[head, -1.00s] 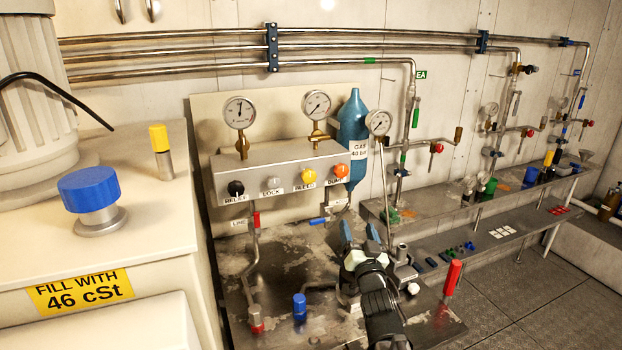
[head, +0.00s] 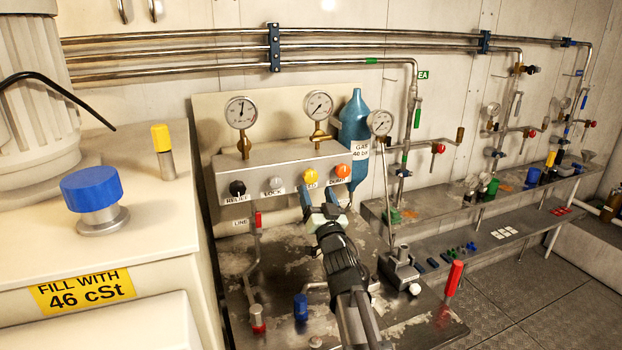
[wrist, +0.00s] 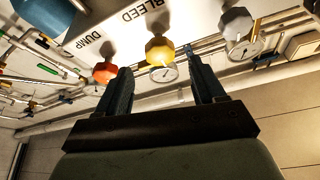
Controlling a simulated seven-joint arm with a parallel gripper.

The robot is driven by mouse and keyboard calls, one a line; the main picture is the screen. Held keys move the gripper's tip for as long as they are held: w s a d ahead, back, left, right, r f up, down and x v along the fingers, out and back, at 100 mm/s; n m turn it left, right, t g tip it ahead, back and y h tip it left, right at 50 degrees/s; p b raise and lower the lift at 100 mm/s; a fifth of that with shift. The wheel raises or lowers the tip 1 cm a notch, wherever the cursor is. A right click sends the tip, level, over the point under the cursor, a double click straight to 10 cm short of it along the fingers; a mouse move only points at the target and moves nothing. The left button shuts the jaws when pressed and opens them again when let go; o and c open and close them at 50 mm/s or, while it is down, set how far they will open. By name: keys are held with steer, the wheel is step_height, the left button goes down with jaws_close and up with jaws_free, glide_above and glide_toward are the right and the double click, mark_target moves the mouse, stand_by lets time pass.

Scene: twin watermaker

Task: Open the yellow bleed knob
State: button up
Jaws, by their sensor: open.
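The yellow bleed knob (head: 310,176) is on the front of the steel block (head: 290,165), between the grey lock knob (head: 275,184) and the orange dump knob (head: 343,171). In the wrist view the yellow knob (wrist: 160,50) shows between and beyond my open fingers, with the word BLEED beside it. My gripper (head: 320,196) is just below and in front of the yellow knob in the head view, and its fingers hide part of the BLEED label. In the wrist view my gripper (wrist: 158,72) holds nothing, and I see no clear contact with the knob.
The black relief knob (head: 237,188) is at the block's left end. Gauges (head: 240,112) stand above the block. A blue gas bottle (head: 354,130) is to its right. A red-handled lever (head: 454,278) and a blue-capped fitting (head: 300,307) rise from the bench.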

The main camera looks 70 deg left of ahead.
mark_target(312, 179)
steer(key=x, duration=0.6)
steer(key=shift+a+r, duration=0.1)
steer(key=shift+a, duration=0.25)
steer(key=c, duration=1)
